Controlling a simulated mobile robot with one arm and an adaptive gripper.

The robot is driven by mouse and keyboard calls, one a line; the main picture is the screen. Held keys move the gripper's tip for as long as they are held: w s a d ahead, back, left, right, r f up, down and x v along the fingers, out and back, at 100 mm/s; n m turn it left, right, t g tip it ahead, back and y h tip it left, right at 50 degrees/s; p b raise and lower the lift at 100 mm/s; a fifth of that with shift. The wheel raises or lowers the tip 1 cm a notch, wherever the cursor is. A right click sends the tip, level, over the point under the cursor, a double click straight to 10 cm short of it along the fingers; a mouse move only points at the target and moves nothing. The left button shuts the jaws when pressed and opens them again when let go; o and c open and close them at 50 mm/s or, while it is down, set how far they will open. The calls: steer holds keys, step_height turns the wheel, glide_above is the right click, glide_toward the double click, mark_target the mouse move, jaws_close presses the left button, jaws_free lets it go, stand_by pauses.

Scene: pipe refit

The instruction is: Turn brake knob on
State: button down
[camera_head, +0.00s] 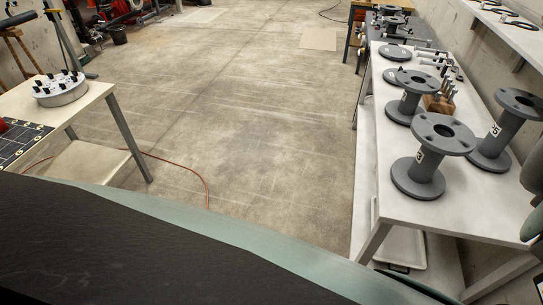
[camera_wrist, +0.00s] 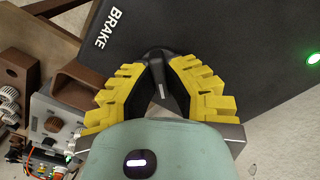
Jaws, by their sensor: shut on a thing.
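The brake knob (camera_wrist: 160,88) is a black knob with a light pointer mark on a dark panel (camera_wrist: 225,45) lettered BRAKE, in the wrist view. My gripper (camera_wrist: 156,66) has yellow ridged fingers on both sides of the knob and is shut on it. The knob's pointer stands nearly upright in the picture, tilted slightly. The fingers hide part of the knob's sides. A green light (camera_wrist: 313,58) glows on the panel to the right. Neither knob nor gripper shows in the head view.
In the head view, a white table (camera_head: 400,200) on the right bears several grey flanged pipe pieces (camera_head: 418,178). A table (camera_head: 100,92) on the left holds a round grey part (camera_head: 60,95). A red hose (camera_head: 185,165) lies on the open concrete floor (camera_head: 260,110) between them.

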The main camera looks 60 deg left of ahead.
steer(key=m+b, duration=0.2)
steer(key=m, duration=0.1)
steer(key=m+b, duration=0.1)
steer(key=m, duration=0.1)
steer(key=shift+w+f, duration=0.1)
steer(key=shift+f, duration=0.15)
steer(key=shift+r+m+b, duration=0.15)
steer(key=shift+m+b, duration=1.2)
steer(key=shift+m, duration=0.75)
steer(key=c, duration=1)
jaws_free()
step_height(320, 180, up, 12)
